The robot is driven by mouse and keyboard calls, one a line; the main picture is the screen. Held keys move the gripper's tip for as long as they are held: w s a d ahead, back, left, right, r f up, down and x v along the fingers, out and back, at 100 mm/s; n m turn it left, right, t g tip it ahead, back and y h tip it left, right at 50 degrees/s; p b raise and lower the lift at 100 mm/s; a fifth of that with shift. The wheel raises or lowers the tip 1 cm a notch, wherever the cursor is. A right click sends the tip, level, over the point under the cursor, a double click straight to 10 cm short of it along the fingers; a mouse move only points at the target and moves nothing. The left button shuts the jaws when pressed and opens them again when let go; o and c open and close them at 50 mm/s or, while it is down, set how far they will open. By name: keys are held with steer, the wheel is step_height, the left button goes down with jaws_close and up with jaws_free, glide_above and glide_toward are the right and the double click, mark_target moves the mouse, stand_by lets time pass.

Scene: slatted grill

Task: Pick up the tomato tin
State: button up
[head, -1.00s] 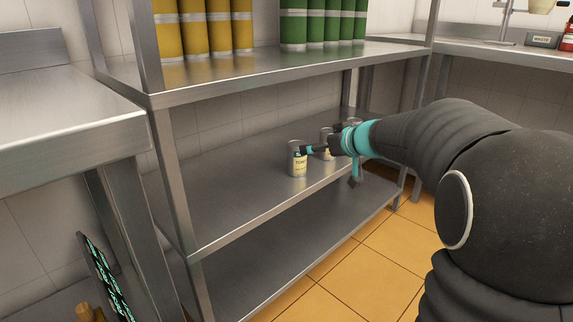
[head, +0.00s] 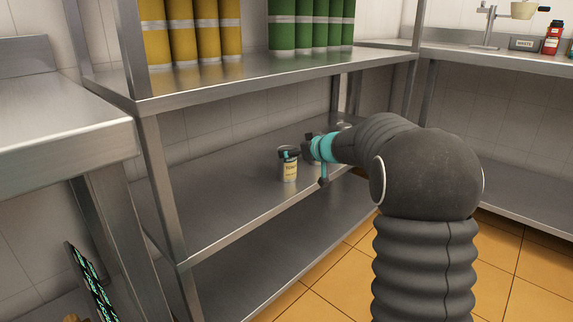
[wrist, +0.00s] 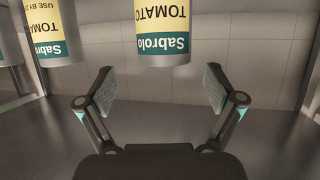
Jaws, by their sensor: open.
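The tomato tin (head: 289,173), silvery with a cream and yellow label, stands upright on the middle steel shelf in the head view. In the wrist view a tin (wrist: 163,35) reading "Sabrolo TOMATO" appears upside down at top centre, ahead of and roughly centred between my fingers. My gripper (wrist: 160,88) is open, with nothing held between its fingers. In the head view, my gripper (head: 294,153) is at the tin's upper part and hides some of it; contact cannot be told.
A similar tomato-labelled tin (wrist: 52,30) is close at the left in the wrist view. Other tins are partly hidden behind my arm. The upper shelf (head: 240,80) holds yellow and green canisters above. The shelf's left part (head: 200,205) is bare.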

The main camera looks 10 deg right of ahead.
steer(key=shift+a+p+x, duration=0.15)
steer(key=shift+p+x, duration=0.1)
steer(key=shift+x, duration=0.85)
steer(key=shift+a+p+x, duration=0.15)
steer(key=shift+p+x, duration=0.05)
steer(key=shift+x, duration=0.9)
steer(key=shift+s+r, duration=0.1)
jaws_close()
